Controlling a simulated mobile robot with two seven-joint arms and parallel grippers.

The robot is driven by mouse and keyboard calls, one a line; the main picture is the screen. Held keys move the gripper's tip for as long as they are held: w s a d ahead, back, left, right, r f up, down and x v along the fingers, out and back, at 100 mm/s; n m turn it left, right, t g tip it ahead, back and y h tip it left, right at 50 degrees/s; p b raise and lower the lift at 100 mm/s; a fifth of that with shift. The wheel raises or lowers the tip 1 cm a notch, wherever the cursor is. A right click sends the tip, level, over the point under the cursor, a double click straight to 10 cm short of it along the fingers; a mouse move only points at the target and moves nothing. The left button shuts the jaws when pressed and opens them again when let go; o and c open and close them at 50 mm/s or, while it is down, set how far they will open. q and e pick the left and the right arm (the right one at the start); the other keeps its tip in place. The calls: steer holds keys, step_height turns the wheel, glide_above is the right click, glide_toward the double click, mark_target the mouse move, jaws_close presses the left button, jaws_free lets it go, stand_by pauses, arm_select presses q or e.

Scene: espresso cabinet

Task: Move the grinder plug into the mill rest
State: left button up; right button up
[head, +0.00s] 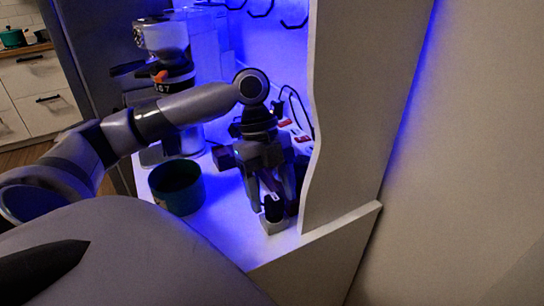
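My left gripper (272,203) points down over the right end of the blue-lit counter. A small dark piece that looks like the grinder plug (274,209) is upright between or just behind its fingertips. I cannot tell whether the fingers touch it. Directly below is a small pale block (275,226), which may be the mill rest; the dark piece appears in or right above it. The grinder (165,75) with a lit number display stands at the back left. My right gripper is not in view.
A teal bowl (178,190) stands left of my gripper. A power strip with red switches (288,123) and a dark cable lie behind my gripper. The cabinet's pale side panel (345,120) rises close on the right. Hooks hang on the back wall. The front counter strip is clear.

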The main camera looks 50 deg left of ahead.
arm_select(q)
steer(key=v, duration=0.7)
stand_by(0.3)
stand_by(0.6)
